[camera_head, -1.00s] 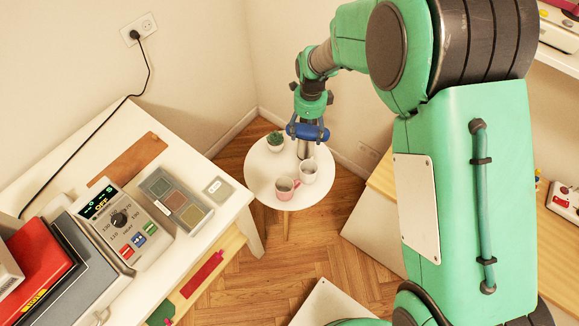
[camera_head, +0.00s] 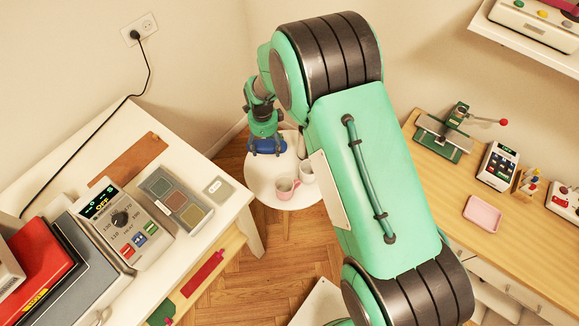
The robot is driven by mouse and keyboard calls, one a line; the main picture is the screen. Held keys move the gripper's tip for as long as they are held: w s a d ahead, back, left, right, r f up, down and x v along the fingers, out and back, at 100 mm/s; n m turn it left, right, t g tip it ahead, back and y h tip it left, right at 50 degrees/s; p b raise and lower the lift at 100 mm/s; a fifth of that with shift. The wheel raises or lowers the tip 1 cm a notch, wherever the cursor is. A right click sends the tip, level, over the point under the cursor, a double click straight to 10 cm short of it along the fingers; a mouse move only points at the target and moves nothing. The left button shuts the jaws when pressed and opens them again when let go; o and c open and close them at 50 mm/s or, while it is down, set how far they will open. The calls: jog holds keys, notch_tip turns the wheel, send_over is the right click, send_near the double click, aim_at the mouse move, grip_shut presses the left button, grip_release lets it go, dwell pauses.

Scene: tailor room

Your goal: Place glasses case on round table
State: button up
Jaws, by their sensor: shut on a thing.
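The blue glasses case (camera_head: 271,147) is at my gripper (camera_head: 267,146), over the upper part of the white round table (camera_head: 262,184). My gripper is shut on the case from above. I cannot tell whether the case touches the tabletop. A pink mug (camera_head: 286,188) stands on the right part of the table. A white mug (camera_head: 306,172) stands beside it, close to my arm. The table's right edge is partly hidden by my arm.
A white table (camera_head: 226,207) with a control box (camera_head: 122,226) and colour samples (camera_head: 176,200) stands at left. A wooden counter (camera_head: 455,210) at right carries a pink tray (camera_head: 482,214) and devices. The front left of the round table is clear.

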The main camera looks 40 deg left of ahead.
send_over(270, 173)
notch_tip(270, 173, down, 8)
jog(key=r, duration=0.1)
jog(key=shift+f, duration=0.45)
jog(key=shift+f, duration=0.1)
jog(key=shift+f+b, duration=0.4)
jog(key=shift+f, duration=2.6)
jog(key=shift+f, duration=1.85)
jog(key=shift+f+b, duration=0.15)
jog(key=shift+b, duration=0.2)
jog(key=o, duration=1.2)
